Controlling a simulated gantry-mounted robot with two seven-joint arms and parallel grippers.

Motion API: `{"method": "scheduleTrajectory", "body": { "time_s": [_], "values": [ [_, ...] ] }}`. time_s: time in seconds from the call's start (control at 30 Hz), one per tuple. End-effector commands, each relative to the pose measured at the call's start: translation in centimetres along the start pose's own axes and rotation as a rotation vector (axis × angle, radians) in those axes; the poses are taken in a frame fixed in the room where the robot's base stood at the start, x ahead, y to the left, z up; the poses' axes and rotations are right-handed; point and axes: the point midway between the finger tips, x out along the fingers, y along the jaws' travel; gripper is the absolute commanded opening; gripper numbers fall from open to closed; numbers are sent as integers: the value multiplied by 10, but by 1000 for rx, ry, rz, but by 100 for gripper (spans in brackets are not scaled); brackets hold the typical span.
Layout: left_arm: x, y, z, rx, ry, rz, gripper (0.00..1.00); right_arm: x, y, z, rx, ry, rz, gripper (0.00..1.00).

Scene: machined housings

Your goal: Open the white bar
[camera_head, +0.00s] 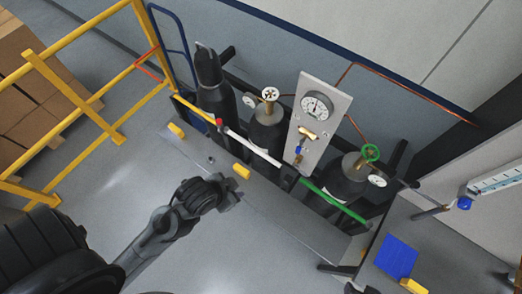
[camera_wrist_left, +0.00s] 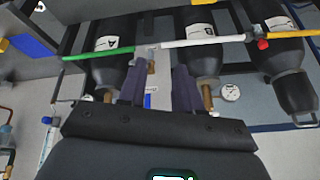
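The white bar (camera_head: 252,146) runs slantwise across the front of the dark gas cylinders in the head view, with a red piece (camera_head: 219,122) at its upper left end. It also crosses the upper part of the left wrist view (camera_wrist_left: 205,42). A green bar (camera_head: 335,204) continues the line to the lower right, and a yellow bar (camera_head: 191,107) to the upper left. My left gripper (camera_head: 223,190) is below and left of the white bar, apart from it. In the wrist view its two fingers (camera_wrist_left: 160,80) stand apart with nothing held. My right gripper is not seen.
Dark cylinders (camera_head: 268,130) stand behind the bars, beside a gauge panel (camera_head: 316,112). Yellow blocks (camera_head: 242,171) lie along the rack's front edge. A yellow railing (camera_head: 75,85) is at left; a table with a blue pad (camera_head: 397,257) is at lower right.

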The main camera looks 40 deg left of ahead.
Motion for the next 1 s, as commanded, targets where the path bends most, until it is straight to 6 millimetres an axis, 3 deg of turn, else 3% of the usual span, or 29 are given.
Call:
{"method": "scheduleTrajectory", "body": {
  "time_s": [0.2,0.27,0.4,0.67,1.0],
  "values": [
    [14,-18,-57,298,345,-123,34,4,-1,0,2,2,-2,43],
    [31,-27,-65,403,448,-190,34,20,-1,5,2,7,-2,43],
    [72,-47,-74,648,669,-374,34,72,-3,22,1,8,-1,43],
    [129,-72,-64,950,917,-644,34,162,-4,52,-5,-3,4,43],
    [210,-97,-26,1178,1083,-858,34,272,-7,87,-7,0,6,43]
  ]
}}
